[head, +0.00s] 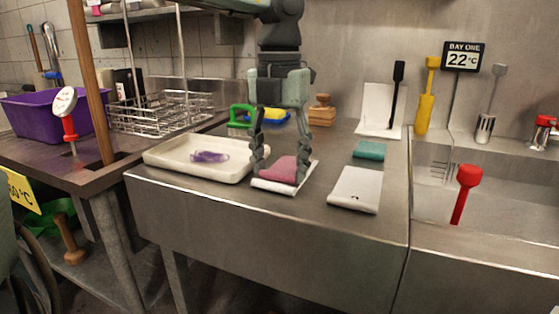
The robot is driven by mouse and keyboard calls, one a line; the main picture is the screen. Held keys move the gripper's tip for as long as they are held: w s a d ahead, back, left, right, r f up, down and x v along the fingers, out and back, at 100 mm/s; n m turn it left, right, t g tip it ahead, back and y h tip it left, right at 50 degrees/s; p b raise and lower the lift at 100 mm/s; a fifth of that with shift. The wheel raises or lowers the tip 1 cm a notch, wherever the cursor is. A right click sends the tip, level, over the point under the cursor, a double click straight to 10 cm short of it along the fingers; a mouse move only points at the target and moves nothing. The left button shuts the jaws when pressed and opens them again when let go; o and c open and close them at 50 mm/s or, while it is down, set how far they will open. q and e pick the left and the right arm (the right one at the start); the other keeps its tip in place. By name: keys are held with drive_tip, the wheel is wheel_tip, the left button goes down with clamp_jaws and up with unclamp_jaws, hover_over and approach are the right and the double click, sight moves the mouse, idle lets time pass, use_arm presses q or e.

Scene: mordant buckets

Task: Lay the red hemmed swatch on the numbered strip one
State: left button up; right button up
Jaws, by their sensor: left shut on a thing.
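A pinkish-red swatch (281,169) lies over a white strip (287,188) on the metal counter (230,214). My left gripper (281,177) reaches down from above and is shut on the swatch, one finger at each side. The swatch is low, at the strip; I cannot tell if it touches it. A second white strip (357,190) with a small dark mark lies to the right. The number on the strip under the swatch is not readable. My right gripper is not in view.
A cream tray (165,163) with a purple cloth (210,156) stands left of the gripper. A teal block (369,150) lies behind the right strip. A sink with a red-handled tool (467,182) is at right. Bare counter lies in front of the strips.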

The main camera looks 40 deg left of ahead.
use_arm(q)
drive_tip(key=o, duration=0.9)
wheel_tip(320, 180, up, 12)
drive_tip(key=shift+f, duration=0.1)
idle(0.3)
